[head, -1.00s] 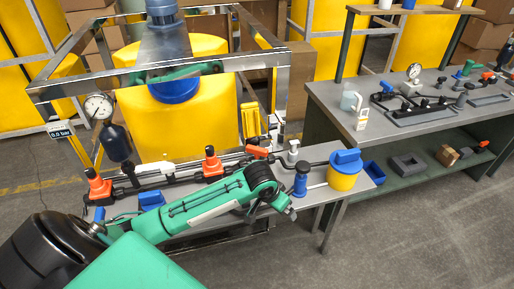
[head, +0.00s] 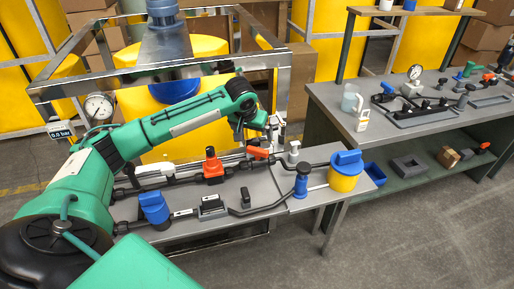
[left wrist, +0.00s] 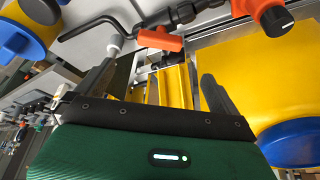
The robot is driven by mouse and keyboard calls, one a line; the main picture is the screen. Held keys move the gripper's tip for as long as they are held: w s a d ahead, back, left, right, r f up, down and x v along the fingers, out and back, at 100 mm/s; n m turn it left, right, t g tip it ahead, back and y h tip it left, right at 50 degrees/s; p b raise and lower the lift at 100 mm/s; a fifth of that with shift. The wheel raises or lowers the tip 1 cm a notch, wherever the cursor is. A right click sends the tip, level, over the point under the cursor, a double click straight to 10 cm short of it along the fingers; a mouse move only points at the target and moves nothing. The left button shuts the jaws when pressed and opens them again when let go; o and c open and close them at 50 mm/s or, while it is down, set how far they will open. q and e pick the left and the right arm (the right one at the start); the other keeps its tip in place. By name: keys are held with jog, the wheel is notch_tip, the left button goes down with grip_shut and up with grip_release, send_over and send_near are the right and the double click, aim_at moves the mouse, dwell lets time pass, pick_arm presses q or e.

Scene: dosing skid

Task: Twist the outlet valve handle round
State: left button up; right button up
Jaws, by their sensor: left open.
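An orange lever handle (head: 258,153) sits on the black pipe run of the skid. It also shows in the left wrist view (left wrist: 160,39), just beyond my fingers. An orange valve (head: 212,170) with an upright knob stands to its left; its dark knob end faces the left wrist camera (left wrist: 264,10). No label shows which one is the outlet valve. My left gripper (head: 244,128) is open and empty, above and slightly left of the lever handle in the head view. In the left wrist view its two fingers (left wrist: 160,80) stand wide apart, with no handle between them. My right gripper is out of view.
Metal frame bars (head: 180,68) and a yellow tank (head: 155,108) stand close behind the gripper. A white dispenser bottle (head: 294,152), a blue fitting (head: 301,181) and a yellow pot with blue top (head: 345,175) stand to the right. A grey workbench (head: 335,110) lies farther right.

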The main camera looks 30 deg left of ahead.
aim_at(258, 149)
pick_arm(q)
jog(key=x, duration=1.1)
jog(key=shift+f+p, duration=0.15)
jog(key=shift+p, duration=0.25)
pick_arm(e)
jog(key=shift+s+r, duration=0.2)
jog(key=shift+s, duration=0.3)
pick_arm(q)
jog(key=c, duration=1)
jog(key=shift+p, duration=0.45)
jog(key=shift+d+n+p, duration=0.15)
jog(key=shift+n+p, duration=0.55)
jog(key=shift+p, duration=0.1)
jog(key=n+y+p, duration=0.1)
jog(key=n+p, duration=0.2)
jog(key=p, duration=0.1)
jog(key=shift+g, duration=0.4)
jog(key=shift+w+n+g+y+p, duration=0.1)
jog(key=shift+n+g+y+p, duration=0.2)
jog(key=shift+n+y+p, duration=0.55)
jog(key=shift+n+p, duration=0.55)
jog(key=shift+n, duration=0.2)
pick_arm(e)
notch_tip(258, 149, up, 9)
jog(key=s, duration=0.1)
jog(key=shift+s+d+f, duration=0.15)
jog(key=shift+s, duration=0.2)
